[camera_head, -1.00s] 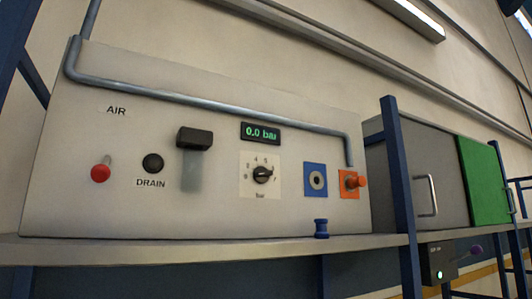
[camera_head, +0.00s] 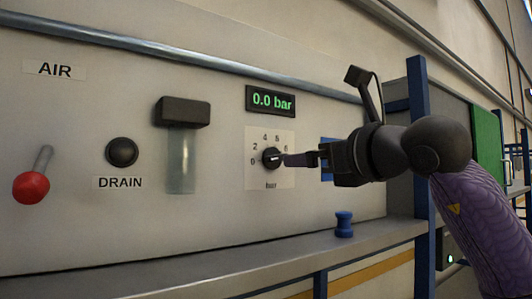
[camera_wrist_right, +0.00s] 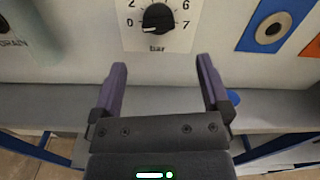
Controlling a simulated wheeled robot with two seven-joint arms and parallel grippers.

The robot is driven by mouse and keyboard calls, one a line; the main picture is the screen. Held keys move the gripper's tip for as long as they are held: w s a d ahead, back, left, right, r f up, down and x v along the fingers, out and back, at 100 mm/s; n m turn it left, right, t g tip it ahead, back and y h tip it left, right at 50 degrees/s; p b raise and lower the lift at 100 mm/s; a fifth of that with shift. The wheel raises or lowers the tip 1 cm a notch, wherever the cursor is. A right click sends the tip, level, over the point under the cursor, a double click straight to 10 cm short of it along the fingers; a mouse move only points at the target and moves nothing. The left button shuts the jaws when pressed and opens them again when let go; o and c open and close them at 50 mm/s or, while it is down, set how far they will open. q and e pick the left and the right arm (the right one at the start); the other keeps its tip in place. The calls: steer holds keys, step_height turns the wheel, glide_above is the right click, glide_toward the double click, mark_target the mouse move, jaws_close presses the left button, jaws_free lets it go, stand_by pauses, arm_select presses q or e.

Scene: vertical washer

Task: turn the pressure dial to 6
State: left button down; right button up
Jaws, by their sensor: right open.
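The pressure dial (camera_head: 272,158) is a black knob on a white scale plate marked in bar. It also shows at the top of the right wrist view (camera_wrist_right: 158,18), where its white mark points down-left, near the 0. The green display (camera_head: 271,101) above it reads 0.0 bar. My right gripper (camera_head: 302,159) is just right of the dial in the head view. In the right wrist view my right gripper (camera_wrist_right: 162,68) has two purple fingers spread apart, with nothing between them and the dial beyond their tips. My left gripper is out of view.
Left of the dial are a red-knobbed lever (camera_head: 31,187), a black DRAIN knob (camera_head: 122,152) and a black-topped unit (camera_head: 182,112). A blue spool-like piece (camera_head: 344,224) stands on the shelf (camera_head: 200,270). Blue and orange plates (camera_wrist_right: 272,28) lie right of the dial.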

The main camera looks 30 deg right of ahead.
mark_target(280, 159)
steer(key=w+p, duration=0.2)
steer(key=shift+w+a+r, duration=0.15)
steer(key=shift+w+r, duration=0.2)
steer(key=w, duration=0.1)
steer(key=w+p, duration=0.1)
steer(key=w, duration=0.1)
steer(key=w+p, duration=0.1)
steer(key=w, duration=0.1)
steer(key=shift+w+a+f, duration=0.25)
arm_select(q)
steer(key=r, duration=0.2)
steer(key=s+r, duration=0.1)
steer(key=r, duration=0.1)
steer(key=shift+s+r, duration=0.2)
arm_select(e)
steer(key=shift+s, duration=0.1)
steer(key=shift+f, duration=0.1)
steer(key=c, duration=0.3)
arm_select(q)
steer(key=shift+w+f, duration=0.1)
arm_select(e)
steer(key=c, duration=1)
